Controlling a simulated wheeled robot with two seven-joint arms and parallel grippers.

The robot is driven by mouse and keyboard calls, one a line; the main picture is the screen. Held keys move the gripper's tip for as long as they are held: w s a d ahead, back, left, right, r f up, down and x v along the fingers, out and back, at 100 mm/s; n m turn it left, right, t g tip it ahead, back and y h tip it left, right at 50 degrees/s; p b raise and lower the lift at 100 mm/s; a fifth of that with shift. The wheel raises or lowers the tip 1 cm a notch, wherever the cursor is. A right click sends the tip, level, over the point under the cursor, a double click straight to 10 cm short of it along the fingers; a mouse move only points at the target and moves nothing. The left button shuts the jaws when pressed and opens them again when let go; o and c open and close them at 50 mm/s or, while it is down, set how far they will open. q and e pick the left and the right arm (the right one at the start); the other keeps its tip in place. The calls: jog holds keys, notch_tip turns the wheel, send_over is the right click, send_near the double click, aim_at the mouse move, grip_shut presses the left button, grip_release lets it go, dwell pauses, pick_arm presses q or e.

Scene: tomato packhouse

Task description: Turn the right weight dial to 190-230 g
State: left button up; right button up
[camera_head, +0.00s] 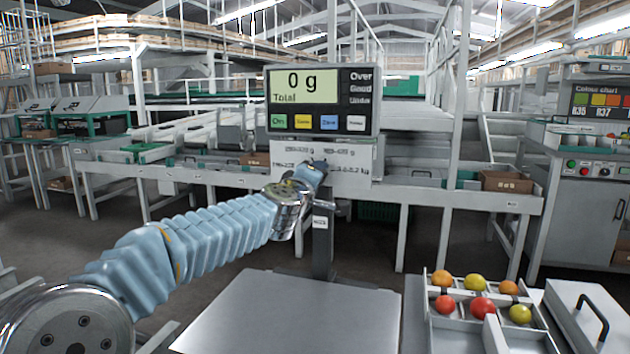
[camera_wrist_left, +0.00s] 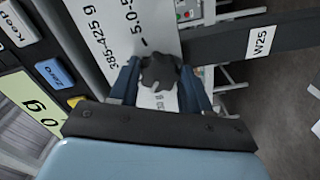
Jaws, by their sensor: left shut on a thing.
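A white panel (camera_head: 348,161) with printed ranges hangs under the scale display. My left gripper (camera_head: 316,168) is at the panel's middle, and the gripper and wrist cover part of it. In the left wrist view, a dark grey round dial (camera_wrist_left: 159,72) sits between the two blue fingers of my left gripper (camera_wrist_left: 160,88), which is shut on it. Printed "385-425 g" shows beside the dial on the panel (camera_wrist_left: 128,22). The dial's exact setting cannot be read. The display (camera_head: 302,86) reads "0 g Total". My right gripper is not in view.
A bare steel weighing plate (camera_head: 290,315) lies below the display, with a dark post (camera_head: 322,245) behind it. A divided tray (camera_head: 445,335) with several tomatoes stands to its right. A white box with a black handle (camera_head: 590,315) is at the far right.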

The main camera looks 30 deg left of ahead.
pick_arm(q)
jog(key=shift+n+b, duration=0.3)
jog(key=shift+n, duration=2)
jog(key=o, duration=1.1)
jog(key=shift+c, duration=0.2)
jog(key=v, duration=1.3)
jog(key=shift+s+p, duration=0.35)
jog(key=shift+s, duration=0.05)
jog(key=shift+f, duration=0.1)
